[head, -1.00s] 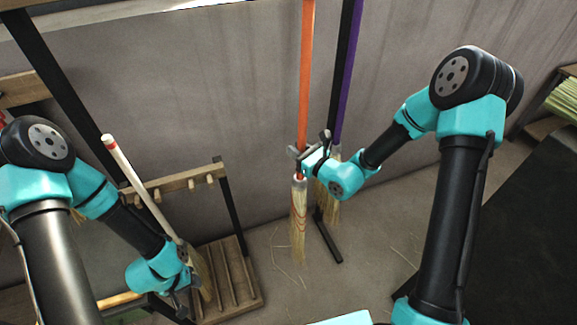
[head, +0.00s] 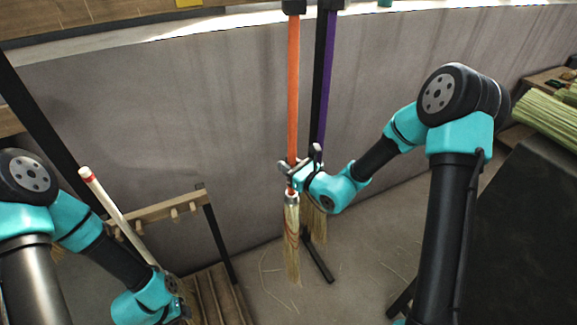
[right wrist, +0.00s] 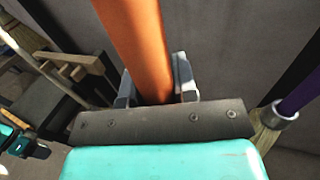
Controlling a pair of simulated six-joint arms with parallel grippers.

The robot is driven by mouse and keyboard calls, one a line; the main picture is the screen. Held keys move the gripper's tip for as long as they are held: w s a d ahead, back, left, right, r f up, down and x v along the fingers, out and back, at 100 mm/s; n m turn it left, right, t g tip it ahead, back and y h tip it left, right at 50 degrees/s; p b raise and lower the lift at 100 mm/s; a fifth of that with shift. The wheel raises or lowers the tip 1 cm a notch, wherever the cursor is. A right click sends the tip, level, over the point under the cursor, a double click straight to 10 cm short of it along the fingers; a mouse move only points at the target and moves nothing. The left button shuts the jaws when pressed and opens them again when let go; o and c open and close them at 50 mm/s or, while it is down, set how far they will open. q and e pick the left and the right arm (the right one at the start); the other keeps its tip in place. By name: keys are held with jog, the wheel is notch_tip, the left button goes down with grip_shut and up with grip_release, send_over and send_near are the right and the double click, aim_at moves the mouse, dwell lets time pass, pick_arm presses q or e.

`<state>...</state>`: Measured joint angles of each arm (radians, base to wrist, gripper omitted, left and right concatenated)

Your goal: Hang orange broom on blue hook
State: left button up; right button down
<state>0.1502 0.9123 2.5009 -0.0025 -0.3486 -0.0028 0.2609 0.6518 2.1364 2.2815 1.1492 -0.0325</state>
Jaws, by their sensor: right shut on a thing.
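The orange broom (head: 293,90) stands upright, bristles down (head: 292,245), near the grey wall. My right gripper (head: 294,178) is shut on the handle's lower part, just above the bristles. In the right wrist view the orange handle (right wrist: 138,45) runs between the two fingers (right wrist: 158,85). The handle's top meets a dark piece (head: 292,6) at the picture's upper edge; I cannot tell whether it hangs there. No blue hook can be made out. My left gripper (head: 180,308) is low at the left, by a white-handled broom (head: 118,218); its jaws are unclear.
A purple broom (head: 325,80) stands beside a black post (head: 316,100), close to the right of the orange broom. A wooden rack with pegs (head: 165,212) is at the left. Straw lies on the floor. A dark table (head: 520,240) is at the right.

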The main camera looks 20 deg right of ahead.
jog(key=w+a+f, duration=0.1)
jog(key=w+a, duration=0.1)
jog(key=w, duration=0.8)
jog(key=shift+w+f, duration=0.25)
jog(key=shift+f, duration=0.1)
dwell(1.4)
dwell(0.6)
jog(key=c, duration=0.8)
grip_release()
jog(key=shift+f, duration=0.1)
jog(key=shift+s+d, duration=0.1)
jog(key=v, duration=1.7)
